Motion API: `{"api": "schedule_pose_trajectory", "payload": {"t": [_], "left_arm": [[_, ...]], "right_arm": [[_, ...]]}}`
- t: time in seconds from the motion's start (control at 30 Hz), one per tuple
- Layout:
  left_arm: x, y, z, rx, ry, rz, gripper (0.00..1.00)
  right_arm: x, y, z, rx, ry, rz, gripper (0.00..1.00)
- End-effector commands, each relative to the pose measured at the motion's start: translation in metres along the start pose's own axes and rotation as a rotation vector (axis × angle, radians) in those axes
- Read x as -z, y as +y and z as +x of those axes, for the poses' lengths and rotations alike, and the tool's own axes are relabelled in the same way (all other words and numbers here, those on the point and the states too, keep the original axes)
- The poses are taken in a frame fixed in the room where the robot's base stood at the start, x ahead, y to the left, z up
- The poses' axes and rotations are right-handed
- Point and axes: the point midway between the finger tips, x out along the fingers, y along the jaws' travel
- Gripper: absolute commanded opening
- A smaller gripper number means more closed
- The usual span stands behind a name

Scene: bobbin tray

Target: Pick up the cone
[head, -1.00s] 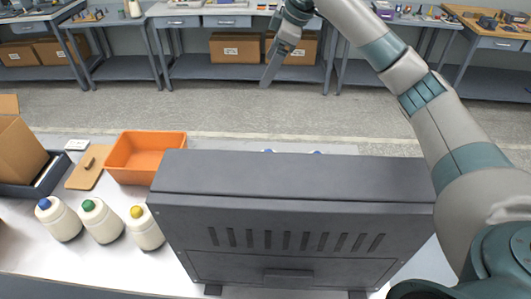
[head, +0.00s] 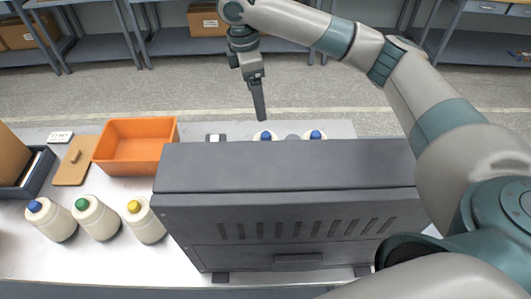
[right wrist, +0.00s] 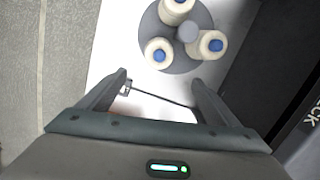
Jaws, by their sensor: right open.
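Three cream cones with blue tips stand on a round grey tray (right wrist: 176,62) in the right wrist view: an upper cone (right wrist: 177,8), a left cone (right wrist: 158,53) and a right cone (right wrist: 209,45). In the head view, two blue tips, a left tip (head: 266,135) and a right tip (head: 315,135), show above the dark cabinet's far edge; the cabinet hides the rest. My right gripper (head: 260,117) points down beyond the cabinet. In the wrist view its open, empty jaws (right wrist: 160,84) are short of the tray. My left gripper is not in view.
The dark cabinet (head: 285,170) blocks the table's middle. On the left stand cones with a blue tip (head: 52,220), a green tip (head: 96,218) and a yellow tip (head: 144,221). An orange bin (head: 135,168) and a wooden board (head: 73,170) lie behind them.

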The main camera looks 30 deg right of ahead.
Motion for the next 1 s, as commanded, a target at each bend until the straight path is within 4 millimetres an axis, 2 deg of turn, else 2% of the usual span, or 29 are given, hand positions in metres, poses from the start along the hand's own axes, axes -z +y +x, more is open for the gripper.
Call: {"api": "schedule_pose_trajectory", "payload": {"t": [0.3,0.6,0.8,1.0], "left_arm": [[0.027,-0.007,0.001,0.007,0.033,0.001,0.31],[0.017,-0.006,0.001,0.006,0.021,0.000,0.31],[0.015,-0.007,0.001,0.007,0.018,0.000,0.31],[0.014,-0.007,0.001,0.007,0.018,0.000,0.31]], "right_arm": [[-0.001,0.000,0.048,0.003,-0.001,0.002,0.84],[-0.001,0.000,0.099,0.002,0.000,0.001,0.84],[-0.001,0.001,0.115,0.000,0.000,0.002,0.84],[-0.001,0.001,0.116,-0.001,0.001,0.001,0.84]]}}
